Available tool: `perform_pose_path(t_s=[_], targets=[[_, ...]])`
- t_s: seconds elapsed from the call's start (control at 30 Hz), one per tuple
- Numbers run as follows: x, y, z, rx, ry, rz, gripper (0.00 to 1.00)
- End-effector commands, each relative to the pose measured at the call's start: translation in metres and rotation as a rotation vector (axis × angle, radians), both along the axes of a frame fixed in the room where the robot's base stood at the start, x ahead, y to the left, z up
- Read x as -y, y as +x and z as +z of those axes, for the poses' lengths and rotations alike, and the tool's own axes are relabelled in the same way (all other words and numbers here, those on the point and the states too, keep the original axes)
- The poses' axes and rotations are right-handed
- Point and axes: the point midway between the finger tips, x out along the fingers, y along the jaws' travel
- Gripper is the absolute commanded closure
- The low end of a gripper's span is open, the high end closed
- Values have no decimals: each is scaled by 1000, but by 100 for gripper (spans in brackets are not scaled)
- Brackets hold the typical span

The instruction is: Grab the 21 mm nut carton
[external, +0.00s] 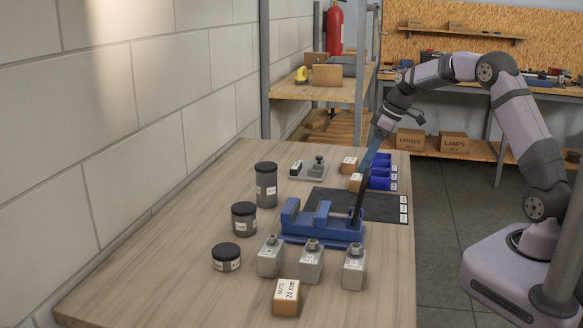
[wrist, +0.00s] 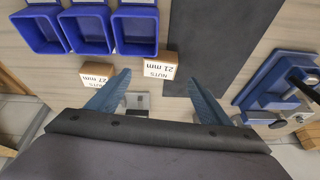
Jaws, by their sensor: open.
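The 21 mm nut carton (wrist: 158,70), a small brown box with a white label, sits on the bench beside the dark mat. In the external view it appears to be the nearer of two small cartons by the blue bins (external: 355,182). My gripper (wrist: 159,80) is open, its two blue fingers spread to either side of the carton in the wrist view, with nothing held. In the external view my gripper (external: 369,158) is above the bench by the cartons; its exact height over them is unclear. Another carton, apparently 27 mm (wrist: 97,71), stands just left of the left finger.
Three blue bins (wrist: 85,30) stand close behind the cartons. The dark mat (wrist: 215,50) lies right, then a blue vise (external: 325,222) with an upright dark handle. Dark-lidded jars (external: 266,186), grey blocks (external: 310,262) and a 24 mm carton (external: 286,298) stand farther off.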

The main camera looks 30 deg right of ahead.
Motion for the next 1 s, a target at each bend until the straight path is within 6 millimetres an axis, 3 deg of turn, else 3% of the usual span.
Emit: perform_pose_path(t_s=[0.57, 1.0], targets=[[-7, 7, -21, 1, 1, 2, 27], [-18, 19, -64, 0, 0, 1, 27]])
